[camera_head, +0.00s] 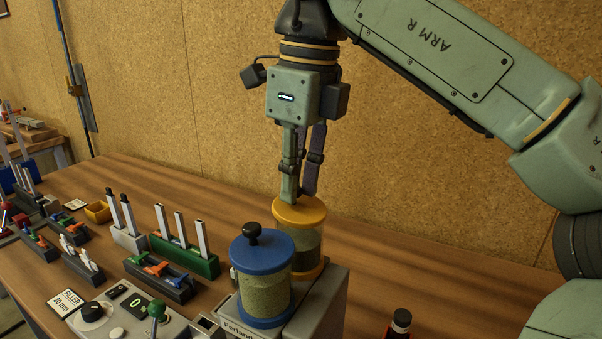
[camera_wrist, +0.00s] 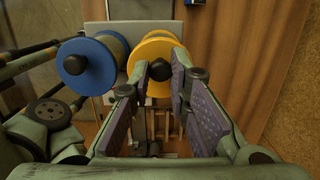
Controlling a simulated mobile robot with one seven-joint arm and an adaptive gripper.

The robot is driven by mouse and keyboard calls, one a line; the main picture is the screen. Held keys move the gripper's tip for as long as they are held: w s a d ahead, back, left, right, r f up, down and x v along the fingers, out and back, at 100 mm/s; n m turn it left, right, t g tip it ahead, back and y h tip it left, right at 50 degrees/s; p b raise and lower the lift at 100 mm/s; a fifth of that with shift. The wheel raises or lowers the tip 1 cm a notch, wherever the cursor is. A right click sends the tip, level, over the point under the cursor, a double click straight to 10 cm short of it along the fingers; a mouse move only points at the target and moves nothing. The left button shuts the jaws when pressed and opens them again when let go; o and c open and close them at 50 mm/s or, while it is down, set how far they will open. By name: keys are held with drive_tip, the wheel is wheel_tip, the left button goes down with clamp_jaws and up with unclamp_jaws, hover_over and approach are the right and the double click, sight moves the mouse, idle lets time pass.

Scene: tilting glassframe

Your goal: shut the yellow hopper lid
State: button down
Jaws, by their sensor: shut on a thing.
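The yellow hopper lid (camera_head: 300,213) lies on top of a clear hopper with dark grains, behind the blue-lidded hopper. It also shows in the wrist view (camera_wrist: 147,88). My gripper (camera_head: 302,195) points straight down onto it from above. In the wrist view my gripper (camera_wrist: 161,72) has its two padded fingers on either side of the lid's black knob (camera_wrist: 160,70), shut on it.
The blue hopper lid (camera_head: 261,250) with a black knob stands close in front. Both hoppers sit on a grey filler machine (camera_head: 322,305) with a green-knobbed lever (camera_head: 157,309). Racks and a green holder (camera_head: 185,256) fill the left. A dark red-labelled bottle (camera_head: 398,325) stands front right.

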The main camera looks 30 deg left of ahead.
drive_tip(key=shift+a, duration=0.1)
idle(0.4)
drive_tip(key=c, duration=1.5)
unclamp_jaws()
